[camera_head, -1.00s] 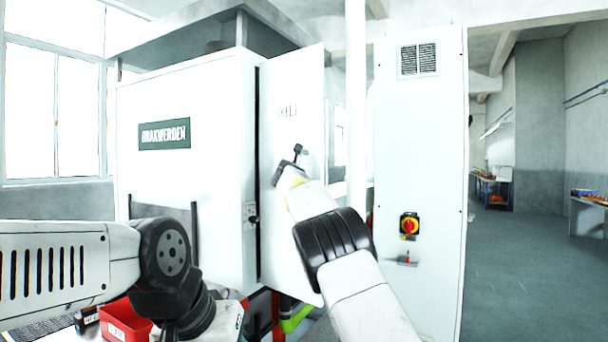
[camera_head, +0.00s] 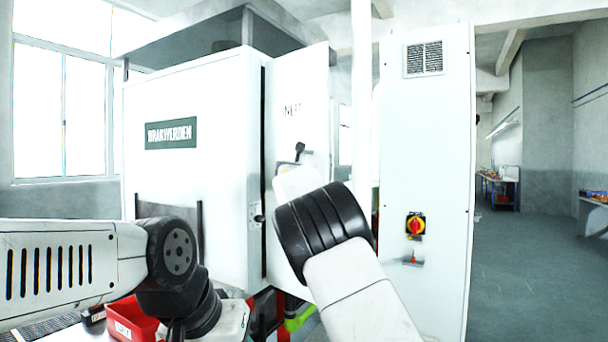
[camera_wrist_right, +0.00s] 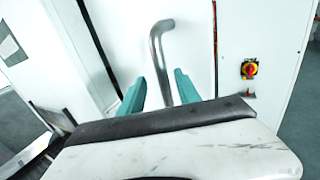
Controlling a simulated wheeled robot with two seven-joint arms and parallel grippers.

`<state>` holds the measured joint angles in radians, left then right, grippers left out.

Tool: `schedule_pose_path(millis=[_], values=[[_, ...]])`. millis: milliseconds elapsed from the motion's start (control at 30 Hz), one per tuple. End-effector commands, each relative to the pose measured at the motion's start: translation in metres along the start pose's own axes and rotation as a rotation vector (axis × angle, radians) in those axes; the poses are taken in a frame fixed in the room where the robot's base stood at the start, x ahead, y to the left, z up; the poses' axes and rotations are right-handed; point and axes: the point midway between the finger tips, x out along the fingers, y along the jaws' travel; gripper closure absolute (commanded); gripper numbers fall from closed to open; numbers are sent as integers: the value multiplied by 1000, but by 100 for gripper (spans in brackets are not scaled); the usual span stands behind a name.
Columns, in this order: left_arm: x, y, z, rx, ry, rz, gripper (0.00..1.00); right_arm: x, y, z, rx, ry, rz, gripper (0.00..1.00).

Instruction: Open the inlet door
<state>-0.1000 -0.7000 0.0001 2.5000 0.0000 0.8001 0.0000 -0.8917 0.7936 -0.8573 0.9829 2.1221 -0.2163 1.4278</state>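The inlet door (camera_head: 300,85) is the white panel marked INLET on the right side of the machine, and it looks closed or nearly so. Its handle (camera_head: 290,156) shows dark in the head view, partly hidden by my right arm. In the right wrist view the handle (camera_wrist_right: 157,50) is a bent grey metal bar. My right gripper (camera_wrist_right: 160,83) is open, its two teal fingers on either side of the bar's lower part, with gaps visible. Whether the fingers reach fully around it I cannot tell. My left arm is bent at the left; its gripper is not visible.
The white machine body (camera_head: 190,185) stands left of the door. A white cabinet (camera_head: 440,140) with a red and yellow switch (camera_head: 415,223) stands close on the right. A red bin (camera_head: 130,322) is low at left. Open floor lies at far right.

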Motion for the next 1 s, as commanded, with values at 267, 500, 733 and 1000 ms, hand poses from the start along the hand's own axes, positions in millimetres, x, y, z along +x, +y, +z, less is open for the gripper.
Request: schedule_pose_path(millis=[267, 500, 733, 1000], values=[[0, 0, 0, 0, 0, 0, 64, -28, 1, 0, 0, 0, 2, 60], [0, 0, 0, 0, 0, 0, 64, -34, 0, 0, 2, 0, 2, 60], [0, 0, 0, 0, 0, 0, 64, -33, 0, 0, 2, 0, 2, 60], [0, 0, 0, 0, 0, 0, 64, -29, -40, -6, -78, 37, 4, 60]])
